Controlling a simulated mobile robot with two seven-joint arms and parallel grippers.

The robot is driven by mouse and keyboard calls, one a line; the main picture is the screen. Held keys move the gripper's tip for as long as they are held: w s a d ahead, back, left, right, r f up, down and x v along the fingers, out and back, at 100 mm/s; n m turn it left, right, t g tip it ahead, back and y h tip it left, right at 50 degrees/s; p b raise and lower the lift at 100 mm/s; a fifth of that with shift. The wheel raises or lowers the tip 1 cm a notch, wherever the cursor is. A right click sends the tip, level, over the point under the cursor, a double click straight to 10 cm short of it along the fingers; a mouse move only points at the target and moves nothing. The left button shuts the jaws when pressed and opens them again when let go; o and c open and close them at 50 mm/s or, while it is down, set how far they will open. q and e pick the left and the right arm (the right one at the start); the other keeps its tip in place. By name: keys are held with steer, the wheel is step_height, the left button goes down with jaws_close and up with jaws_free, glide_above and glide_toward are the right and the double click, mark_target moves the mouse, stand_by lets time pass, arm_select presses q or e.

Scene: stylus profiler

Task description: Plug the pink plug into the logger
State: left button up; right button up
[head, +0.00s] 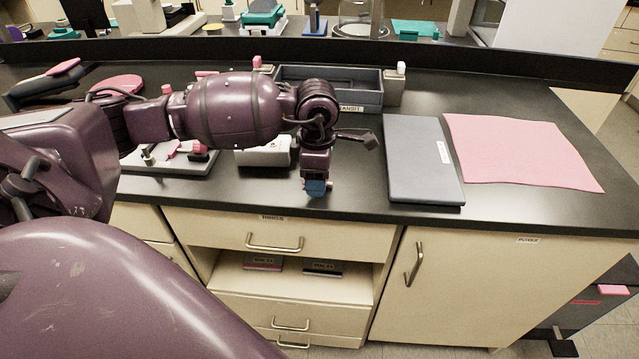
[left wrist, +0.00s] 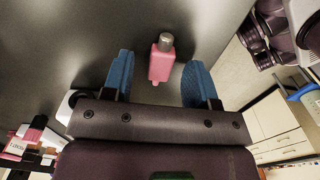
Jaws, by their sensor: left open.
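The pink plug (left wrist: 161,63), with a grey metal tip, lies on the dark bench top in the left wrist view. My left gripper (left wrist: 162,80) is open, with one blue finger on each side of the plug and gaps between. In the head view my left gripper (head: 316,187) points down near the bench's front edge and mostly hides the plug. A white box (head: 263,152), possibly the logger, stands just left of the gripper. Its corner, with a dark round opening, shows in the left wrist view (left wrist: 68,108). My right gripper is not identifiable.
A grey tray (head: 332,84) stands behind my left arm. A board with small pink and dark parts (head: 180,156) lies left of the white box. A dark grey flat case (head: 421,160) and a pink cloth (head: 520,152) lie to the right.

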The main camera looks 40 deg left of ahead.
arm_select(q)
steer(key=shift+f, duration=0.25)
jaws_close()
step_height(320, 180, up, 20)
steer(key=p, duration=0.1)
steer(key=shift+p, duration=0.4)
stand_by(0.3)
steer(key=c, duration=0.8)
jaws_free()
jaws_close()
